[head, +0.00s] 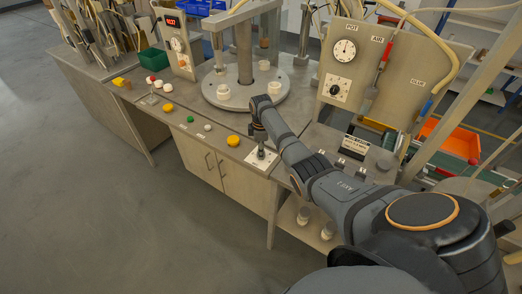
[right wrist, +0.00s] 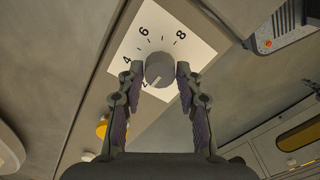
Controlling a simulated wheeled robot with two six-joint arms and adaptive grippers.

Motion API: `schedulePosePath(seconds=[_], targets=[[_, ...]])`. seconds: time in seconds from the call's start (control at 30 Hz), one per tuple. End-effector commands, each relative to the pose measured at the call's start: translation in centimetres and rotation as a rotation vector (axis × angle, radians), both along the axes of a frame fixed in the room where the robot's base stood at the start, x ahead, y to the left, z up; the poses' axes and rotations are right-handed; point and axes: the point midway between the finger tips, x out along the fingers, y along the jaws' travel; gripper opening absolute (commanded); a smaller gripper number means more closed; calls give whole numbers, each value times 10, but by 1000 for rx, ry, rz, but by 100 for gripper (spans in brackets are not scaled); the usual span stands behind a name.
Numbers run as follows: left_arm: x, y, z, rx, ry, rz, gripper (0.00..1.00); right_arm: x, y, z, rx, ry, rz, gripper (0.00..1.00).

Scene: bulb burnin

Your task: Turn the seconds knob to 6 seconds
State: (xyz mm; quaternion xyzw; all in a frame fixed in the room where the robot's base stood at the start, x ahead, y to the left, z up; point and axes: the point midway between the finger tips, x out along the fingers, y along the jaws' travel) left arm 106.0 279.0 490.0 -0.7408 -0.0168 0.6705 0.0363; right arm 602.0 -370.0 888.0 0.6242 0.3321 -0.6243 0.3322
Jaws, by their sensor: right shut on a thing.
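The seconds knob (right wrist: 159,68) is a round grey knob on a white dial plate (right wrist: 196,48) marked with numbers, of which 4, 6 and 8 read clearly. A pale line on the knob points down and left in the right wrist view, near a mark that looks like 2, partly hidden by a finger. My right gripper (right wrist: 160,75) is shut on the knob, one finger on each side. In the head view my right gripper (head: 261,146) points down at the white plate (head: 263,161) on the bench front, and it hides most of the knob. My left gripper is not in view.
Yellow buttons (head: 233,141), a green button (head: 190,119) and other small controls sit along the bench edge to the left. A round turntable (head: 245,98) stands behind. An upright panel (head: 345,60) with a gauge and a dial stands at the back right.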

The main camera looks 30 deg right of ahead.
Motion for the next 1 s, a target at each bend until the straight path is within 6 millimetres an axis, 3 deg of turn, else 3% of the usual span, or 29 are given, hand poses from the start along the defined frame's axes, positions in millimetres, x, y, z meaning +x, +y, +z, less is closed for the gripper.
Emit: schedulePosePath(seconds=[0.37, 1.0], targets=[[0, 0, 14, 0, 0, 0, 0, 0, 0, 3, 1, 2, -155, 4], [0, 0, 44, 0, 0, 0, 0, 0, 0, 2, 1, 1, -751, 4]])
